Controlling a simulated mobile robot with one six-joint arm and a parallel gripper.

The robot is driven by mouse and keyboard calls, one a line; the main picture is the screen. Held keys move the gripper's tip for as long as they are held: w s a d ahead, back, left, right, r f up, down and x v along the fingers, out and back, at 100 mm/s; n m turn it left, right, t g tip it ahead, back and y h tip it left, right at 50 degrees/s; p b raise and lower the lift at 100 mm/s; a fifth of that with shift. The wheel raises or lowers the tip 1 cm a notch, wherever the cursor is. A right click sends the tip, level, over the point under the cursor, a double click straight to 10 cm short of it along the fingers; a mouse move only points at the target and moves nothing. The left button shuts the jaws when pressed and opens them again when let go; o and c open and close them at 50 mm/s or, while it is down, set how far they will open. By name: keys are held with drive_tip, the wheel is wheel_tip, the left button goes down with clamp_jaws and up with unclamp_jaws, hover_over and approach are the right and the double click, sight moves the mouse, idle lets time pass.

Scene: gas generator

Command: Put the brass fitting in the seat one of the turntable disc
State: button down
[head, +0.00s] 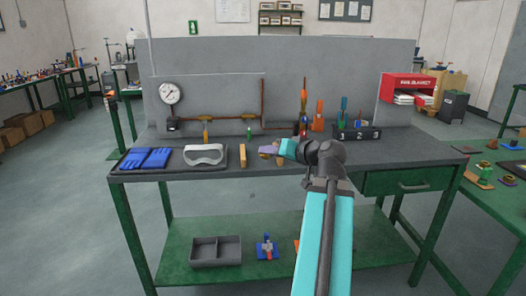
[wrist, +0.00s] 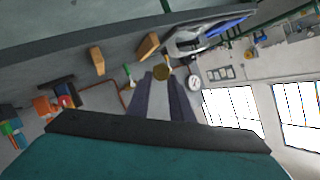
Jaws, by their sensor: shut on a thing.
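My gripper (head: 271,149) is held above the middle of the dark workbench, pointing left in the head view. In the wrist view its two purple-grey fingers (wrist: 163,88) close on the brass fitting (wrist: 162,73), whose round end shows between the fingertips. In the head view the fitting is small and hard to make out at the fingertips. I cannot make out the turntable disc or its seat one in either view.
The workbench (head: 225,180) carries blue gloves (head: 147,158), goggles (head: 204,154), a tan block (head: 243,156) and a numbered tool rack (head: 357,133). A pressure gauge (head: 169,93) and copper pipe stand behind. A green side table (head: 497,195) with small parts is at right.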

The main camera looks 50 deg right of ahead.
drive_tip(key=shift+w+d+r+p, duration=0.2)
drive_tip(key=shift+w+d+p, duration=0.15)
drive_tip(key=shift+p, duration=1.75)
drive_tip(key=w+d+p, duration=0.1)
drive_tip(key=p, duration=0.9)
drive_tip(key=shift+w+f, duration=0.15)
drive_tip(key=shift+f, duration=0.05)
drive_tip(key=w+d+f+p, duration=0.1)
drive_tip(key=w+d+p, duration=0.1)
drive_tip(key=w+d, duration=0.7)
drive_tip(key=shift+w+f, duration=0.25)
drive_tip(key=shift+w, duration=0.1)
drive_tip(key=shift+f, duration=0.1)
drive_tip(key=shift+d+f+p, duration=0.1)
drive_tip(key=shift+f+p, duration=0.45)
drive_tip(key=shift+f, duration=1.1)
drive_tip(key=shift+f+b, duration=0.65)
drive_tip(key=shift+b, duration=0.35)
